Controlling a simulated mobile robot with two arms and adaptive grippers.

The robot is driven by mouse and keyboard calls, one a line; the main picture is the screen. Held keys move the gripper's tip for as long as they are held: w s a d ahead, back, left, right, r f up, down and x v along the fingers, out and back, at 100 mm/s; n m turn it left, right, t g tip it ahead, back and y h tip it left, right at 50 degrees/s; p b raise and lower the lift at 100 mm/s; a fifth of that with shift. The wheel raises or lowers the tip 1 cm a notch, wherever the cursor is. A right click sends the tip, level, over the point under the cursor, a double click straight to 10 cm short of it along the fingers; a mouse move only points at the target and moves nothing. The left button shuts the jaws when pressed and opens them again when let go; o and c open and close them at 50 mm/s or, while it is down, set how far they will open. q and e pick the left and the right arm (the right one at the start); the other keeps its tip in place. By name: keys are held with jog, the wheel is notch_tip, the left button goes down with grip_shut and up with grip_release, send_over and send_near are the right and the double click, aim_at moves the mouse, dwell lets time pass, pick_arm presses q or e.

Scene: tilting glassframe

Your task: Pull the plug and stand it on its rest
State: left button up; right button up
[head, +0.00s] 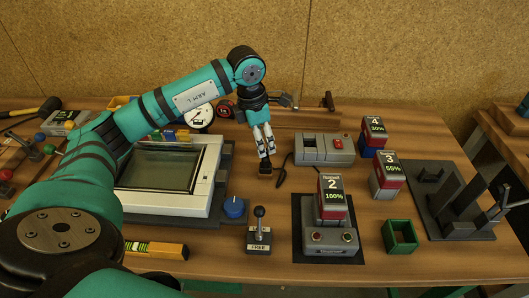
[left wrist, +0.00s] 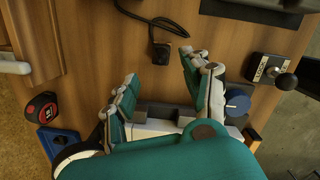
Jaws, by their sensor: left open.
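The plug (head: 265,167) is a small black block at the middle of the table, right of the white screen unit. In the left wrist view the plug (left wrist: 161,53) shows with a black cable leading away from it. I cannot tell whether it sits in a socket. My left gripper (head: 267,153) points down just over the plug and hides part of it in the head view. In the left wrist view the left gripper (left wrist: 158,68) is open, with the plug near and between its fingertips. No rest can be clearly made out. My right gripper is not in view.
The white screen unit (head: 211,178) and a blue knob (head: 234,207) stand close on the left. Terminal 2 (head: 331,240), a FREE lever (head: 259,228) and a green open box (head: 400,236) stand in front.

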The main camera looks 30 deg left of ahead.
pick_arm(q)
jog(key=shift+s+a+r, duration=0.1)
jog(key=shift+s+r, duration=0.05)
jog(key=shift+r, duration=1)
jog(key=shift+s+a+r, duration=0.1)
jog(key=shift+s+r, duration=0.05)
jog(key=shift+r, duration=1)
